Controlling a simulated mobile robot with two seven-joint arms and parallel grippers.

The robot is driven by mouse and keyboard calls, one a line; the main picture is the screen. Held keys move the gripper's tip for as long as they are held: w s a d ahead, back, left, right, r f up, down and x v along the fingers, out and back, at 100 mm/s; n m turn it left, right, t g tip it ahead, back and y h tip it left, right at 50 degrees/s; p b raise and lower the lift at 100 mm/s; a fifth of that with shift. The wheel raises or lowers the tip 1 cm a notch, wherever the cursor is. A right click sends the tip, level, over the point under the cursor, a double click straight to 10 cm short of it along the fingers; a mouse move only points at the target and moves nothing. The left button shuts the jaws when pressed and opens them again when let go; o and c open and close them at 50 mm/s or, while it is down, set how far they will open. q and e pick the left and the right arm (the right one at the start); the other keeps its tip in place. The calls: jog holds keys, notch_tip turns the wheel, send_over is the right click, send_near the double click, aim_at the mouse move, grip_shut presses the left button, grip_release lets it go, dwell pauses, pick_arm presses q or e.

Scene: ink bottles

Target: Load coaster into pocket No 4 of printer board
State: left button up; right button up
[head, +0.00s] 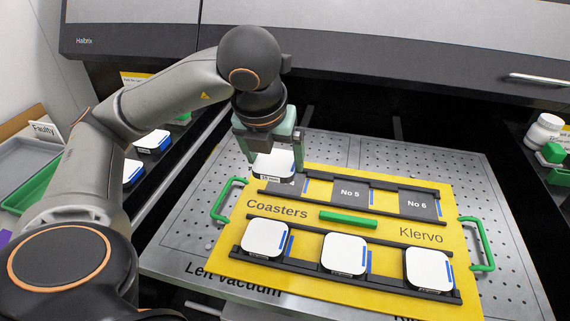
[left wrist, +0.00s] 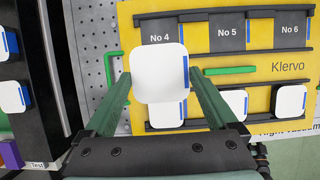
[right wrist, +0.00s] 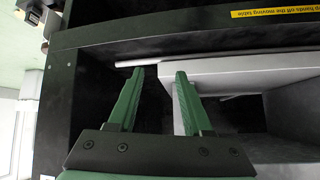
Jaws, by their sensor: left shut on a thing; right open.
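My left gripper (head: 272,140) is shut on a white square coaster (head: 273,166) with a blue edge strip. The left wrist view shows this coaster (left wrist: 159,72) between the green fingers (left wrist: 159,88), over the lower part of the pocket marked No 4 (left wrist: 160,38). In the head view it covers most of that pocket; I cannot tell if it touches the board. The yellow printer board (head: 300,215) lies on the perforated table. Pockets No 5 (head: 350,193) and No 6 (head: 417,205) are empty. Three coasters fill the front row. My right gripper (right wrist: 158,95) is open and empty.
Green handles (head: 228,200) stand at the board's sides, and a green bar (head: 348,218) lies across its middle. More coasters (head: 152,141) sit on a dark rack at left, near a grey tray marked Faulty. The printer hood (head: 390,40) overhangs behind.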

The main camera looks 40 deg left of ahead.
pick_arm(q)
jog(key=b, duration=0.2)
send_over(285, 186)
jog(key=s, duration=0.1)
jog(key=f, duration=0.5)
jog(key=shift+d+f, duration=0.1)
jog(key=shift+d, duration=0.15)
jog(key=shift+w+a+f, duration=0.1)
jog(key=shift+w+f, duration=0.05)
jog(key=shift+f, duration=0.05)
jog(key=shift+w+a+f, duration=0.1)
jog(key=shift+w+f, duration=0.1)
jog(key=shift+f, duration=0.05)
jog(key=f, duration=0.3)
jog(key=shift+w+a+f, duration=0.1)
jog(key=shift+w+f, duration=0.1)
jog(key=shift+f, duration=0.1)
pick_arm(e)
jog(key=shift+w+f, duration=0.35)
jog(key=shift+f, duration=0.2)
pick_arm(q)
jog(key=shift+f+b, duration=0.2)
jog(key=shift+b, duration=0.15)
jog(key=o, duration=1.2)
pick_arm(e)
jog(key=shift+d, duration=0.1)
